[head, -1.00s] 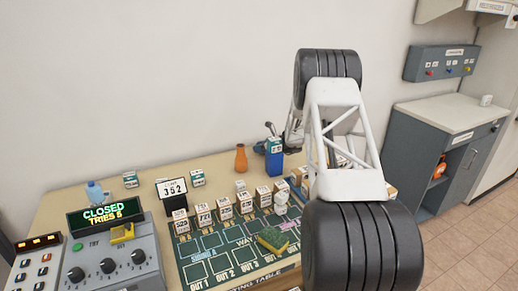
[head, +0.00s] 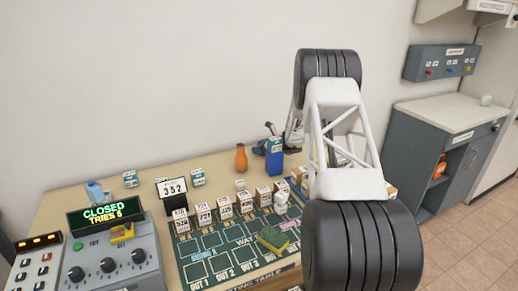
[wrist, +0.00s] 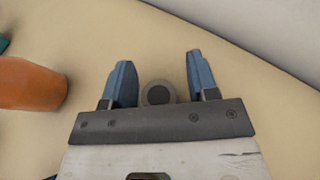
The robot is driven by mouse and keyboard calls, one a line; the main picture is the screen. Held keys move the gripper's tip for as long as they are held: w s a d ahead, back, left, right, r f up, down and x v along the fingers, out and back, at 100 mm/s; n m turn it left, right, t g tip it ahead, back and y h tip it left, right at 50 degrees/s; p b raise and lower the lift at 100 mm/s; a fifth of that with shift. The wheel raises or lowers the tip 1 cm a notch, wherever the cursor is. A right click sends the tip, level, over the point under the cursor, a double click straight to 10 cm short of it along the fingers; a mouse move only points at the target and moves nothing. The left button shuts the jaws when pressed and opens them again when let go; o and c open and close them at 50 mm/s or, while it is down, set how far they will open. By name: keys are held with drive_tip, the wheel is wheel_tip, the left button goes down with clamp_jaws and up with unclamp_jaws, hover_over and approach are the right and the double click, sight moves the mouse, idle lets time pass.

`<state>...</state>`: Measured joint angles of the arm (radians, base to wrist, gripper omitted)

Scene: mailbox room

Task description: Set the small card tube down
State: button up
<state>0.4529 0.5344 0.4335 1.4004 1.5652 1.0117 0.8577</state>
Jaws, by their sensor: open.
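The small card tube (wrist: 158,93) is seen end-on in the wrist view, a grey-brown round with a darker centre, over the tan table top. My gripper (wrist: 158,72) is open, with one blue finger on each side of the tube. Gaps show between the tube and both fingers. In the head view my gripper (head: 268,137) is at the back of the table, partly behind a blue box, and I cannot make out the tube there.
An orange vase (head: 240,158) stands close to the left of my gripper; it also shows in the wrist view (wrist: 30,84). The blue box (head: 274,161) stands in front. Several small boxes line the green mat (head: 195,271). The wall is close behind.

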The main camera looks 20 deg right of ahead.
drive_tip(key=v, duration=1.2)
drive_tip(key=shift+r, duration=0.1)
idle(0.7)
